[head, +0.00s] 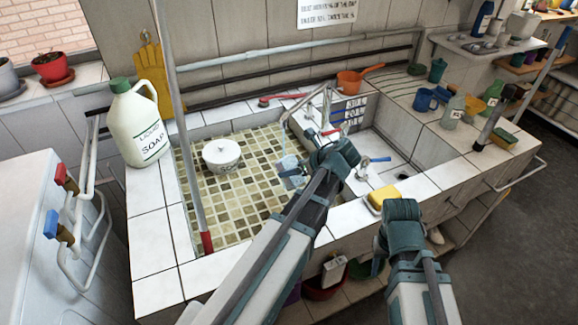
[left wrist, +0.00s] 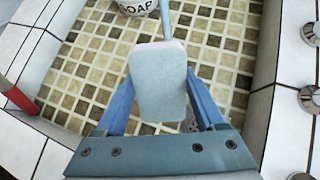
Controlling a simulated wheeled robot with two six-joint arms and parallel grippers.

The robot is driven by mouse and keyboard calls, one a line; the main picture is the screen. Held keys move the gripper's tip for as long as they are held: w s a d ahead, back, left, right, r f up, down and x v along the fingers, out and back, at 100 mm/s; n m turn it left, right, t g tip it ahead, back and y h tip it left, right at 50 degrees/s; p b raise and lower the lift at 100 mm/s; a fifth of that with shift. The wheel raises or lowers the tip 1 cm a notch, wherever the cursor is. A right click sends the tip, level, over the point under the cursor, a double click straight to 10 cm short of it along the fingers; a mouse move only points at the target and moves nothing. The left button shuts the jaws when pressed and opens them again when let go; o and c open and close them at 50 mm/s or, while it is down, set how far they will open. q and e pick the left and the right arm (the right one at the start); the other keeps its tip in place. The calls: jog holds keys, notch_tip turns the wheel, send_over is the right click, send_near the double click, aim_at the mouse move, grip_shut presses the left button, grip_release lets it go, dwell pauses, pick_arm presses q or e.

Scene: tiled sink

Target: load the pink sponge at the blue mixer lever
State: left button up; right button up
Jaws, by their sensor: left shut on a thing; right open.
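My left gripper (head: 296,172) reaches down into the left basin and is shut on a pale, rounded block (left wrist: 158,80), shaped like a sponge. It looks bluish white rather than pink here. A pale blue strip, apparently water, comes from the thin spout and passes at or behind the block; I cannot tell whether it touches. A blue lever (head: 378,160) sits on a metal fitting on the ledge right of my left wrist, apart from the block. My right gripper (head: 402,212) is open and empty in front of the counter edge, beside a yellow sponge (head: 383,196).
A white bowl (head: 221,155), lettered SOAP, stands in the tiled basin (head: 205,215). A soap bottle (head: 140,125) stands on the left counter. A grey pole with a red end (head: 206,242) crosses the basin's left side. An orange pan (head: 350,82) and blue mugs (head: 425,100) are behind.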

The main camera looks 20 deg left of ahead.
aim_at(297, 182)
pick_arm(q)
jog(key=shift+s+d, duration=0.85)
jog(key=shift+s, duration=0.25)
jog(key=shift+s+d, duration=0.85)
jog(key=shift+s, duration=0.25)
jog(key=shift+r, duration=0.1)
jog(key=s+d+r+p, duration=0.3)
jog(key=s+r+p, duration=0.1)
dwell(0.5)
